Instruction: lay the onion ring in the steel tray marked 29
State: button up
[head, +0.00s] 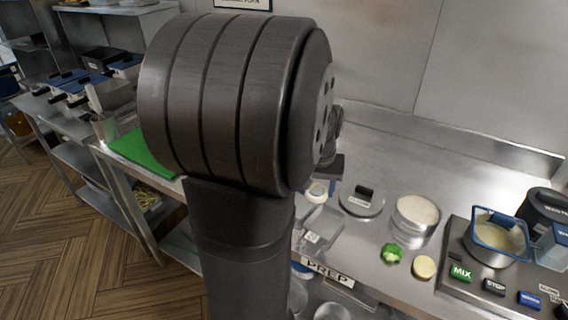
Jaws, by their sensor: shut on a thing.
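My gripper (333,168) shows only in part, as a dark block behind my large dark arm in the head view. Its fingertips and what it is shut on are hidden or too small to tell. A pale round thing (317,191) shows just below it, and I cannot tell if this is the onion ring. A steel tray (327,222) with a small white label lies on the counter below and right of my arm. The label is too small to read, so I cannot tell if it is 29.
A lidded round pot (362,200), a tub of pale powder (416,214), a green piece (391,253) and a pale disc (425,267) stand to the right. A mixer panel (495,287) with a blue-rimmed basket (499,233) is farther right. A green board (142,153) lies left.

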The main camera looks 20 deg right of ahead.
jog(key=s+d+f, duration=0.1)
jog(key=s+d, duration=0.1)
jog(key=s, duration=0.1)
send_over(325, 226)
jog(key=shift+m, duration=0.4)
jog(key=shift+w+f, duration=0.1)
jog(key=shift+f, duration=2.55)
jog(key=o, duration=0.8)
jog(key=shift+o, duration=0.2)
notch_tip(325, 226, up, 7)
